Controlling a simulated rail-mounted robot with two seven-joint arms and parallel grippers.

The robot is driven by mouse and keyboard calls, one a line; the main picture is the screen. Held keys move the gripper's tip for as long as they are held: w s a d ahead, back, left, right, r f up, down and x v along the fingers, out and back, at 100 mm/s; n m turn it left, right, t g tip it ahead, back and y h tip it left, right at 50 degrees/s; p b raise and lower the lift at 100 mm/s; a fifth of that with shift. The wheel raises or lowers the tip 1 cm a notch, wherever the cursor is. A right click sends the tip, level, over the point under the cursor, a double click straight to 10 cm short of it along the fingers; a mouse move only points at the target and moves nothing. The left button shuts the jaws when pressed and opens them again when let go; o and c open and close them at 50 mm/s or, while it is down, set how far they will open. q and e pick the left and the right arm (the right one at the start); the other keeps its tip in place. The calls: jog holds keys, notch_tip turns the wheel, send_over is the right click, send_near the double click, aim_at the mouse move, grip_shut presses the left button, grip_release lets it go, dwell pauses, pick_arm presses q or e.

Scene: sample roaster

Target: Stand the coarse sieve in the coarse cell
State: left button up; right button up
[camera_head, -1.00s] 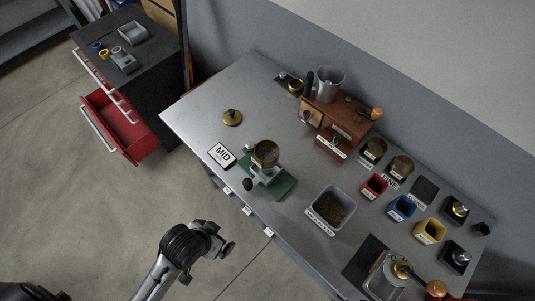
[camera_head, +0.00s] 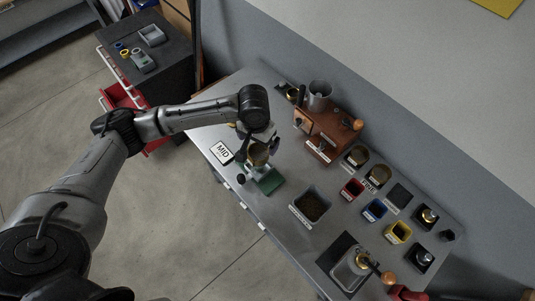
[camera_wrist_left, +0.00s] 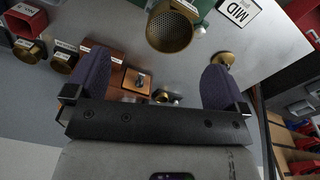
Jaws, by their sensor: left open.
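A brass sieve (camera_head: 258,157) with a mesh floor sits on the stand with the green base (camera_head: 269,181). It also shows at the top of the left wrist view (camera_wrist_left: 172,32). I cannot read a label on it. A dark, empty square cell (camera_head: 399,195) lies in the row at the right, beyond two brass sieves (camera_head: 357,155) (camera_head: 378,175) in their own cells. I cannot read its label clearly. My left gripper (camera_head: 258,137) hangs just over the brass sieve, partly hiding it. Its fingers are spread with nothing between them (camera_wrist_left: 157,78). My right gripper is out of view.
A wooden grinder (camera_head: 327,130) with a metal cup stands behind the stand. A MID sign (camera_head: 221,152) lies left of it. A grey bin of dark grains (camera_head: 311,205) and red, blue and yellow cups (camera_head: 398,232) stand to the right. A red drawer (camera_head: 118,97) is open.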

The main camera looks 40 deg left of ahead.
aim_at(258, 156)
pick_arm(q)
jog(key=shift+n, duration=0.5)
jog(key=f, duration=0.3)
jog(key=w+a+f, duration=0.1)
jog(key=f, duration=0.7)
jog(key=shift+w+a+f, duration=0.15)
jog(key=shift+w+a, duration=0.1)
jog(key=shift+a, duration=0.1)
jog(key=shift+c, duration=0.5)
jog(key=c, duration=0.8)
jog(key=shift+c, duration=0.2)
